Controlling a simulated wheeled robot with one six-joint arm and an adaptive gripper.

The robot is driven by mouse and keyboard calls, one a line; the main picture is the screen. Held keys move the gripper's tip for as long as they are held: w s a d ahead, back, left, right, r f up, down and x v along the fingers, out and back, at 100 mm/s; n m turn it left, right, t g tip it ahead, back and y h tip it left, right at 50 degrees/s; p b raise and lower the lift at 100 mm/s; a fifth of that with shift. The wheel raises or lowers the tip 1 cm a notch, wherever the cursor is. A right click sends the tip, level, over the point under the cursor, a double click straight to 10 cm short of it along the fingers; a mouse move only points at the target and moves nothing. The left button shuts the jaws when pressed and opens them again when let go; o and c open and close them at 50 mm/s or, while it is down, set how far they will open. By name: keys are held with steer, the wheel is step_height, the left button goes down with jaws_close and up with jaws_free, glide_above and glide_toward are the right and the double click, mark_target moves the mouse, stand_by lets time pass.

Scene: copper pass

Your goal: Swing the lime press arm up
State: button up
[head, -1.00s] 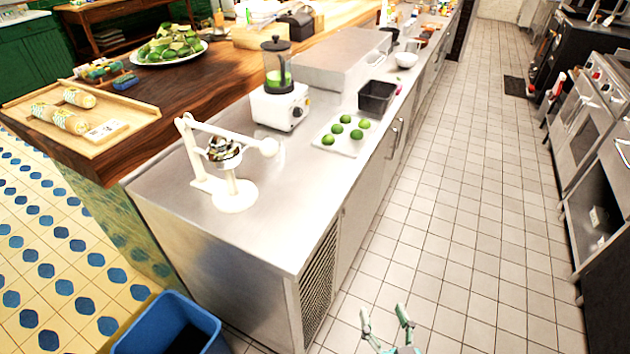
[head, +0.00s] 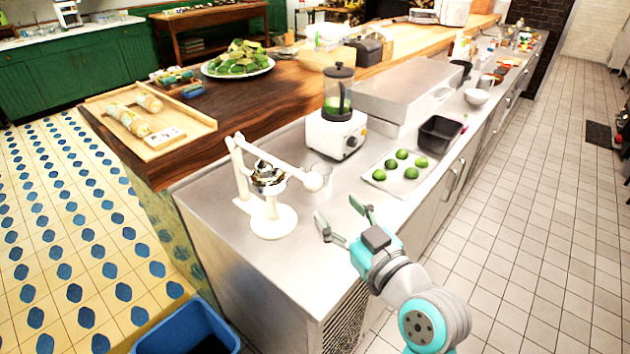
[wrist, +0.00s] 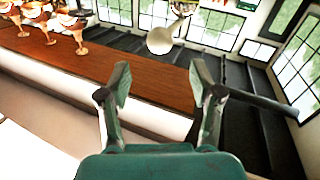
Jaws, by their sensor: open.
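The white lime press (head: 266,222) stands upright on the steel counter near its front left corner. Its white arm (head: 270,158) slopes down to the right from the post, over the metal cup, and ends in a round knob (head: 313,181). My gripper (head: 340,214) is open and empty, to the right of the press and a little below the knob in the head view, apart from it. In the wrist view, a pale round end that looks like the knob (wrist: 160,41) shows beyond my open fingers (wrist: 160,92), between them and higher up.
A blender (head: 337,120) stands behind the knob, with a clear glass (head: 322,172) nearby. A tray of limes (head: 395,178) lies to the right of the blender. A blue bin (head: 165,330) is on the floor at the counter's front left.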

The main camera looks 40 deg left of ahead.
mark_target(318, 189)
steer(key=x, duration=1)
steer(key=shift+f, duration=0.1)
jaws_close()
